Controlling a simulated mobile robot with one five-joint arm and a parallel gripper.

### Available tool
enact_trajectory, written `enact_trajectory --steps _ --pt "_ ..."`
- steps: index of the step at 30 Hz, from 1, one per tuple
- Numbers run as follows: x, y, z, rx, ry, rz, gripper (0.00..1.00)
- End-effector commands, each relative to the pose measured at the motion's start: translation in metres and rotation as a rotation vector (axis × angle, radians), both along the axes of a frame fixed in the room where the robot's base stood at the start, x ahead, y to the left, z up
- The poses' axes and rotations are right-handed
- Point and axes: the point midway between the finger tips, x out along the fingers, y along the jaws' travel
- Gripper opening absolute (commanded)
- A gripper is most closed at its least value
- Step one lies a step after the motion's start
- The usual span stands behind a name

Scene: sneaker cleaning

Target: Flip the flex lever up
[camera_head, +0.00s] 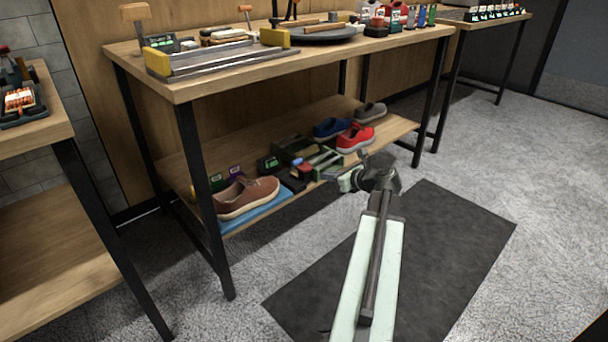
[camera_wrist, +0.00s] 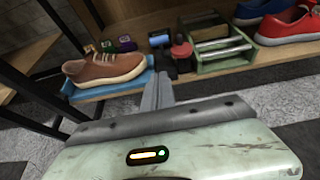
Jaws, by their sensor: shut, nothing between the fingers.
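On the lower shelf (camera_head: 170,170) stands a green frame with metal bars (camera_head: 317,158); it also shows in the wrist view (camera_wrist: 220,50). Just left of it is a small dark device with a red knob (camera_wrist: 181,51) and a blue-topped part (camera_wrist: 160,40). I cannot tell for sure which part is the flex lever. My gripper (camera_head: 343,181) is at the front edge of the shelf, near the green frame. In the wrist view its fingers (camera_wrist: 158,88) are shut and empty, pointing at the shelf, apparently short of the dark device.
A brown sneaker (camera_head: 247,197) sits on a blue mat (camera_head: 228,225) to the left. A red shoe (camera_head: 355,139), a blue shoe (camera_head: 332,127) and a grey shoe (camera_head: 371,112) stand to the right. Black table legs (camera_head: 200,195) flank the shelf. The dark floor mat (camera_head: 450,240) is clear.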

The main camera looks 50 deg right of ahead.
Motion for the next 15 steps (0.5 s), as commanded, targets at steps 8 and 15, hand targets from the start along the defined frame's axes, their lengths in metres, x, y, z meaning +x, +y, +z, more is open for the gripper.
enact_trajectory --steps 8,15 --pt "0.002 -0.009 -0.006 -0.002 0.002 -0.011 0.00" --pt "0.045 -0.014 -0.028 -0.003 0.002 -0.013 0.00"
